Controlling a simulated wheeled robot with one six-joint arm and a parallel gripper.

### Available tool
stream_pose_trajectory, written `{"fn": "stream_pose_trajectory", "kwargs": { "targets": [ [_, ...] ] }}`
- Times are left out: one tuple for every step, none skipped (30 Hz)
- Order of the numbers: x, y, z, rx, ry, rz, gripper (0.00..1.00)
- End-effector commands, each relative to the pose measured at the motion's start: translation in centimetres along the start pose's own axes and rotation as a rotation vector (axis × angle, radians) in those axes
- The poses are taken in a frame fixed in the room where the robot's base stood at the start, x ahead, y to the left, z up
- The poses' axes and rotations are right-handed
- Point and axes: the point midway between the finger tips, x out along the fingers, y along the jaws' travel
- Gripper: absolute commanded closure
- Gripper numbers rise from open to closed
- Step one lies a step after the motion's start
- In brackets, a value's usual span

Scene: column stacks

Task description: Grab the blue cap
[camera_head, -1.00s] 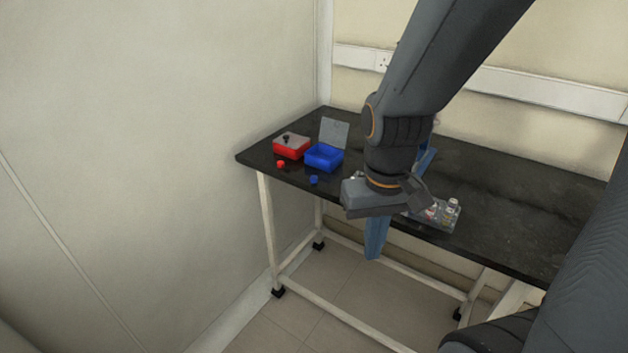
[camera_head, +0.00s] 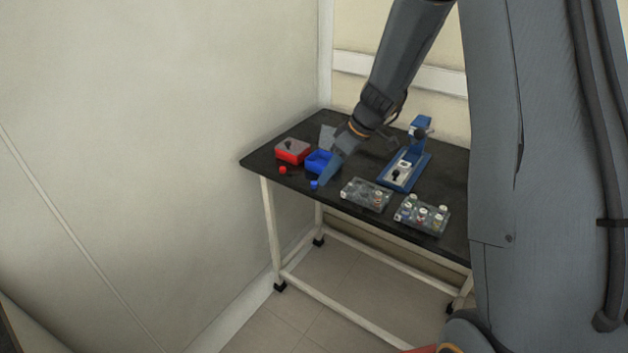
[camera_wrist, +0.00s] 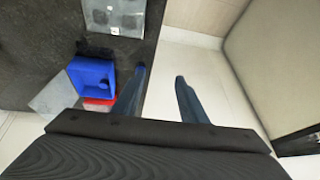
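The small blue cap (camera_head: 314,184) lies on the dark tabletop near its front edge, in front of the blue box, in the head view.
Two clear racks (camera_head: 366,195) (camera_head: 421,215) with vials and a blue press-like device (camera_head: 405,170) stand to the right.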

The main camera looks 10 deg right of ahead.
Motion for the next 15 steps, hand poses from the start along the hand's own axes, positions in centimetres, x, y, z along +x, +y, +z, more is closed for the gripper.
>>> {"fn": "stream_pose_trajectory", "kwargs": {
  "targets": [
    [0.2,1.1,-0.5,-0.036,0.021,0.004,0.61],
    [0.3,1.6,-0.8,-0.058,0.033,0.008,0.61],
    [0.5,2.3,-1.1,-0.083,0.045,0.013,0.61],
    [0.6,2.7,-1.3,-0.099,0.053,0.016,0.61],
    [0.6,3.0,-1.5,-0.114,0.060,0.020,0.61],
    [0.8,3.3,-1.6,-0.128,0.067,0.022,0.61],
    [0.9,3.5,-1.7,-0.135,0.070,0.023,0.61],
    [1.0,3.6,-1.8,-0.141,0.072,0.024,0.61],
    [1.2,3.7,-1.8,-0.146,0.074,0.025,0.61],
    [1.4,3.7,-1.9,-0.147,0.075,0.025,0.61],
    [1.6,3.7,-1.9,-0.148,0.075,0.025,0.61],
    [2.0,3.7,-1.9,-0.148,0.075,0.025,0.61],
    [2.3,3.7,-1.9,-0.149,0.074,0.025,0.61],
    [2.6,3.7,-2.0,-0.149,0.074,0.025,0.61],
    [3.0,3.7,-2.0,-0.148,0.073,0.025,0.61]
  ]
}}
